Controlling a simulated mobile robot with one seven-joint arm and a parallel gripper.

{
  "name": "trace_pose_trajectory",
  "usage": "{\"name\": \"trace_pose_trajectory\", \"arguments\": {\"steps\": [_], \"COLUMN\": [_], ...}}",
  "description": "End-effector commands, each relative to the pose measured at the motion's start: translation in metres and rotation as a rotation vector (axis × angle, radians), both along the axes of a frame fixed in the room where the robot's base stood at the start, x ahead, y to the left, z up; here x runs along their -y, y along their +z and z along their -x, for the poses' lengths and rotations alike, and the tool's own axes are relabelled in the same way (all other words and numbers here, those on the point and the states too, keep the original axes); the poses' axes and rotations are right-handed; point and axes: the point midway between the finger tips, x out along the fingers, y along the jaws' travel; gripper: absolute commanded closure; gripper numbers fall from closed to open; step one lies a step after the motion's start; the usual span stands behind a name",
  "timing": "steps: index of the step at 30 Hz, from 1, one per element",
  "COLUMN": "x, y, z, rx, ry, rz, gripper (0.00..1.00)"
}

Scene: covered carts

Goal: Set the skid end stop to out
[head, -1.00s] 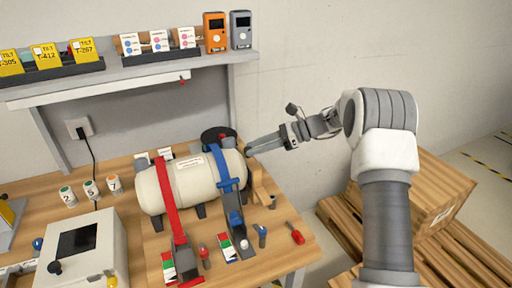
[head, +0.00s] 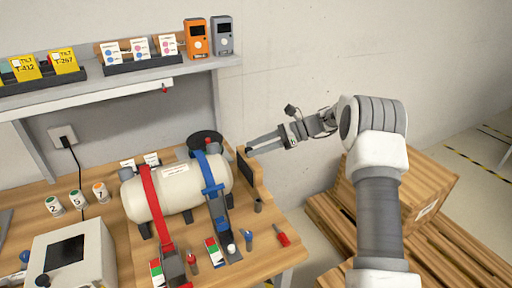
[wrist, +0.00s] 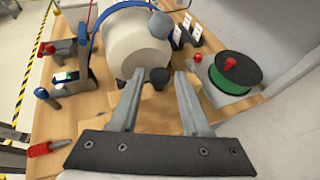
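A cream tank (head: 175,188) lies on the wooden bench under a red strap (head: 158,208) and a blue strap (head: 214,185). An upright wooden piece (head: 254,178) stands just beyond the tank's right end; it looks like the skid end stop, but I see no label showing its setting. My gripper (head: 249,145) is open and empty, above and near the top of that piece in the head view. In the wrist view, my gripper (wrist: 158,82) has its fingers spread, with the wooden piece (wrist: 155,108) and a dark round knob (wrist: 160,77) showing between them.
A green spool (wrist: 236,76) with a red knob stands at the bench's back. A red-handled tool (head: 283,240) lies near the bench's right edge. A shelf (head: 110,85) with cards and handheld devices runs above. Wooden crates (head: 400,195) stand right of the bench.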

Motion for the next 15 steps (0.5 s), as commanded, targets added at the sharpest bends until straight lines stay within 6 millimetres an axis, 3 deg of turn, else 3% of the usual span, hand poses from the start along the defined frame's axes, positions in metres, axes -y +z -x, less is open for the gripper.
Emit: {"name": "trace_pose_trajectory", "arguments": {"steps": [8, 15], "x": [0.002, 0.033], "y": [0.0, 0.012], "z": [0.0, -0.001], "rx": [0.0, 0.002], "ry": [0.0, -0.004], "rz": [0.0, 0.001], "gripper": [0.54, 0.54]}}
